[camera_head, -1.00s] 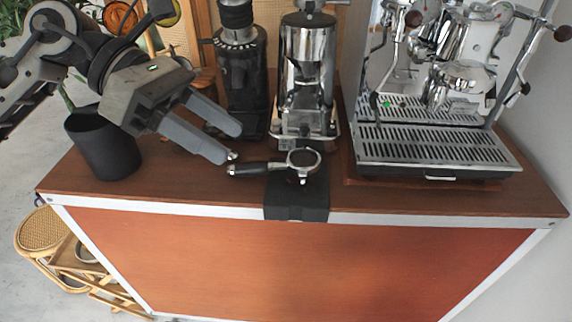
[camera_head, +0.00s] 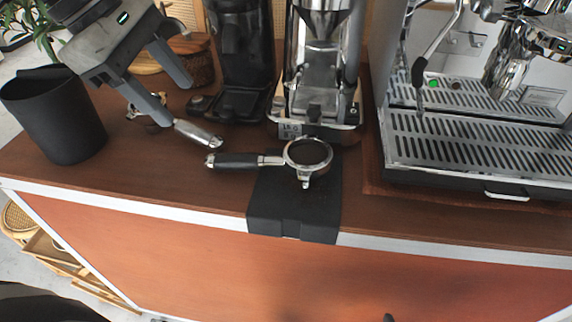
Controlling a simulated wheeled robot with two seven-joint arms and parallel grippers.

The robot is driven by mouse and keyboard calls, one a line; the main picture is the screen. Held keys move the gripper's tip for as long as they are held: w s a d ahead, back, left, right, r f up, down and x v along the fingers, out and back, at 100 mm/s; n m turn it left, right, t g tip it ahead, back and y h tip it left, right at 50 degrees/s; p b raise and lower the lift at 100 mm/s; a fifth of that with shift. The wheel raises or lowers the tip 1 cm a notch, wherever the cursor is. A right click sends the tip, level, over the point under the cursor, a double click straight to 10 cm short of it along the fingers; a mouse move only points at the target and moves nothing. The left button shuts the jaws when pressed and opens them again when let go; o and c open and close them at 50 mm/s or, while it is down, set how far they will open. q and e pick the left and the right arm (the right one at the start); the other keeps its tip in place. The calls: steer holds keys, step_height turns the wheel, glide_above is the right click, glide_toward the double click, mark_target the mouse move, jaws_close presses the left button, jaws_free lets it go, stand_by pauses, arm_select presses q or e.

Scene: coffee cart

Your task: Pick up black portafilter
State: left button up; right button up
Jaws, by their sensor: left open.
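The black portafilter (camera_head: 243,161) lies on the cart top. Its black handle points left, and its round metal basket rests over a black mat (camera_head: 292,212) at the front edge. My left gripper (camera_head: 178,102) is open and empty, its two grey fingers up and to the left of the handle, apart from it. A silver handle-like piece (camera_head: 198,133) shows close to the nearer fingertip; I cannot tell whether they touch. My right gripper is not in view.
A black bin (camera_head: 56,115) stands at the left. A black grinder (camera_head: 240,60) and a chrome grinder (camera_head: 318,75) stand behind the portafilter. The espresso machine's drip tray (camera_head: 460,140) is at the right. The wooden top (camera_head: 150,190) is clear at front left.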

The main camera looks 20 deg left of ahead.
arm_select(q)
glide_toward(232, 155)
steer(key=x, duration=0.4)
steer(key=shift+a+f, duration=0.3)
steer(key=shift+a, duration=0.05)
steer(key=shift+d+x, duration=0.15)
steer(key=shift+x, duration=1.25)
steer(key=shift+d+x, duration=0.15)
steer(key=shift+x, duration=1.2)
steer(key=shift+s+r, duration=0.1)
steer(key=c, duration=1.1)
jaws_close()
steer(key=shift+r, duration=0.15)
